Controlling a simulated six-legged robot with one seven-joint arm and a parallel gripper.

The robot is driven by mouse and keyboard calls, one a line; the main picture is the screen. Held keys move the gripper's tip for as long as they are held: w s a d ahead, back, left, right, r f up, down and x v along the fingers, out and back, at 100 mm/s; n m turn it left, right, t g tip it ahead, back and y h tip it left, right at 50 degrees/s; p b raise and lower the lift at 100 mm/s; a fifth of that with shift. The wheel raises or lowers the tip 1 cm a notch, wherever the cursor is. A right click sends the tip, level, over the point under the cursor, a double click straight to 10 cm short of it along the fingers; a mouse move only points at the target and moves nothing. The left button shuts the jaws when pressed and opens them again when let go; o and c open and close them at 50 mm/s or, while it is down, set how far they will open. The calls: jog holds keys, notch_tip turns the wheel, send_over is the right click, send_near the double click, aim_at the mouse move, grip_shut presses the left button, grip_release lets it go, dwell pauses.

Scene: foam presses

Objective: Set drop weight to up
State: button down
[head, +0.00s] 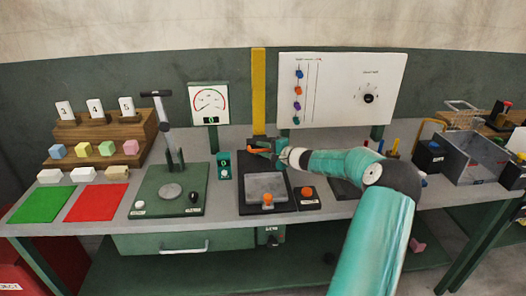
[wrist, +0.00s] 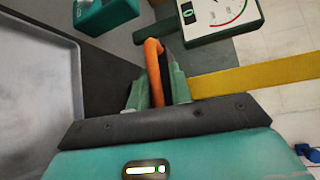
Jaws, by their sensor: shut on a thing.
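My gripper (head: 276,149) is shut on an orange handle (head: 259,151), in front of the yellow post (head: 258,85) and above the dark press base with a grey plate (head: 266,186). In the wrist view the curved orange handle (wrist: 153,52) passes between the two green fingers of my gripper (wrist: 157,88). The yellow post (wrist: 255,77) lies to the right there. I cannot tell clearly which part is the drop weight; the orange handle may belong to it, and its attachment is partly hidden.
A green press with a lever (head: 168,190) stands to the left. A small green box (head: 224,166) sits between the presses. An orange-button box (head: 306,198) is to the right. A gauge panel (head: 209,102) and a white board (head: 340,88) stand behind.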

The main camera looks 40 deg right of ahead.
notch_tip(320, 180, up, 24)
jog(key=shift+r, duration=0.15)
jog(key=c, duration=1.5)
grip_release()
jog(key=shift+o, duration=0.2)
jog(key=shift+f, duration=0.2)
jog(key=shift+s, duration=0.1)
jog(key=v, duration=1.3)
jog(key=shift+s+d, duration=0.15)
jog(key=shift+s, duration=0.15)
jog(key=shift+r, duration=0.1)
